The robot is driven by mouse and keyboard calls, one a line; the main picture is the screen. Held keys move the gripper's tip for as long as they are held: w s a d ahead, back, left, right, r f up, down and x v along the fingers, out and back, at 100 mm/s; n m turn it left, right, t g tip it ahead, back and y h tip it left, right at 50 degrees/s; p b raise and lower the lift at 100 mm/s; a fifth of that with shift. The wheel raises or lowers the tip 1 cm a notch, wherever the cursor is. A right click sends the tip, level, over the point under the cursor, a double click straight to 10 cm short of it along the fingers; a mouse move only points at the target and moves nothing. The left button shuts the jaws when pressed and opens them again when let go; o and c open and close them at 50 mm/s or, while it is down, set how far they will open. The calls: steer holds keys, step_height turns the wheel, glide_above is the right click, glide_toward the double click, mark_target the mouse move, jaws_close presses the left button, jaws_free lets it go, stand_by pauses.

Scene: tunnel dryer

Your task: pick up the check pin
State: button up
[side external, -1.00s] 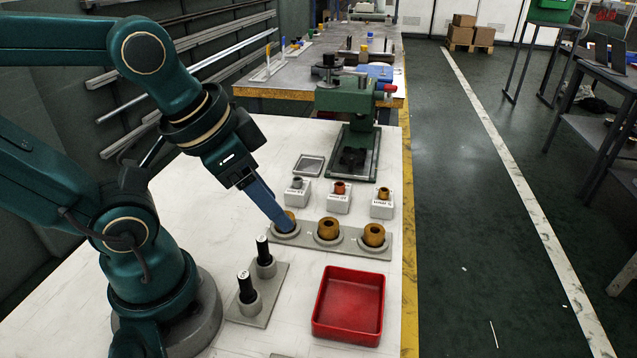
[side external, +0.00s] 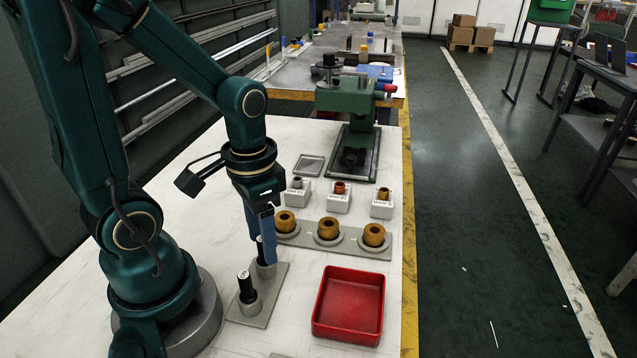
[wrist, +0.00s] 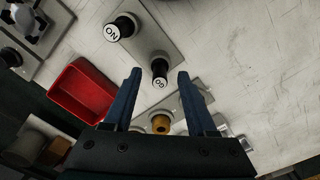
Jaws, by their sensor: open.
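Two black check pins stand upright in grey sockets on a grey plate (side external: 262,313). The nearer pin (side external: 246,287) is clear of my gripper; the farther pin (side external: 260,247) is partly hidden by the blue fingers. In the wrist view one pin (wrist: 123,27) has a white cap reading "NO" or "ON", and the other pin (wrist: 160,70) has a cap that seems to read "GO". My gripper (side external: 268,258) points down at the farther pin. It is open and empty; in the wrist view its fingertips (wrist: 159,75) lie either side of the "GO" pin, their height beside it unclear.
A red tray (side external: 324,331) stands right of the pin plate. Several brown rings sit on a grey strip (side external: 348,250) behind, with labelled white blocks (side external: 338,204) beyond. A green press (side external: 347,102) stands farther back.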

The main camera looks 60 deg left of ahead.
steer(key=shift+f, duration=0.65)
jaws_close()
steer(key=shift+r, duration=0.2)
